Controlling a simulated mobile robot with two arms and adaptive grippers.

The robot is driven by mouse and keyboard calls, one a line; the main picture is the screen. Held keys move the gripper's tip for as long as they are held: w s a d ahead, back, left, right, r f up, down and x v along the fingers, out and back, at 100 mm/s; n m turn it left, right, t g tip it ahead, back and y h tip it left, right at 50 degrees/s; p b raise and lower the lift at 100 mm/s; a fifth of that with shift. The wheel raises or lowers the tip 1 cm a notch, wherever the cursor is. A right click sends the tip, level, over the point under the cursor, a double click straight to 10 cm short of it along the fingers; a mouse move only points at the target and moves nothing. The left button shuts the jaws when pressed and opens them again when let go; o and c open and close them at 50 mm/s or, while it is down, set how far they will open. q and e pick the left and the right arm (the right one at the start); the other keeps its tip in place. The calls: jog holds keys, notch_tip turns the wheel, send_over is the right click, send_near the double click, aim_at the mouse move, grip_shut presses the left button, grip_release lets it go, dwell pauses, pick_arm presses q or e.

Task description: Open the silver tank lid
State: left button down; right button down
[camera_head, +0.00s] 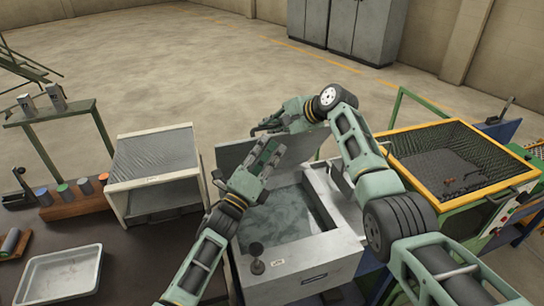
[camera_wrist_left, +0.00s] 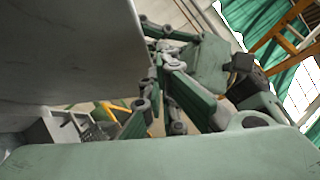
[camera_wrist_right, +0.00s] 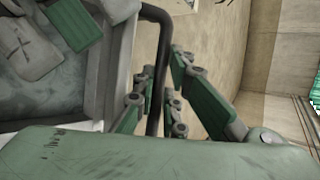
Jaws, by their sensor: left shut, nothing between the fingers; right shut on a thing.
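The silver tank (camera_head: 310,275) stands at the centre of the head view, its greenish interior (camera_head: 290,215) exposed. Its grey lid (camera_head: 232,154) is tilted up at the far side, partly hidden by my arms. My right gripper (camera_head: 264,125) is at the lid's upper edge, shut on a dark bar handle (camera_wrist_right: 153,70), which runs between its fingers in the right wrist view. My left gripper (camera_head: 270,150) is shut and empty in front of the lid, over the opening. A large grey panel, seemingly the lid (camera_wrist_left: 60,55), fills the left of the left wrist view; contact cannot be told.
A yellow-rimmed mesh basket (camera_head: 460,160) stands to the right of the tank. A white open box (camera_head: 155,170), a pale tray (camera_head: 60,275) and several coloured cylinders (camera_head: 65,190) are on the dark table at left. Grey cabinets (camera_head: 345,25) stand far behind on open floor.

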jog(key=c, duration=2.1)
grip_release()
jog(key=shift+t, duration=0.9)
jog(key=w+r, duration=0.2)
jog(key=r, duration=0.1)
jog(key=shift+w+a+r, duration=0.1)
jog(key=shift+w+a, duration=0.1)
jog(key=shift+o, duration=1.4)
jog(key=shift+s+f, duration=0.15)
jog(key=shift+f, duration=0.05)
jog(key=o, duration=0.5)
jog(key=shift+s+a+f, duration=0.1)
jog(key=shift+f, duration=0.05)
jog(key=shift+o, duration=0.6)
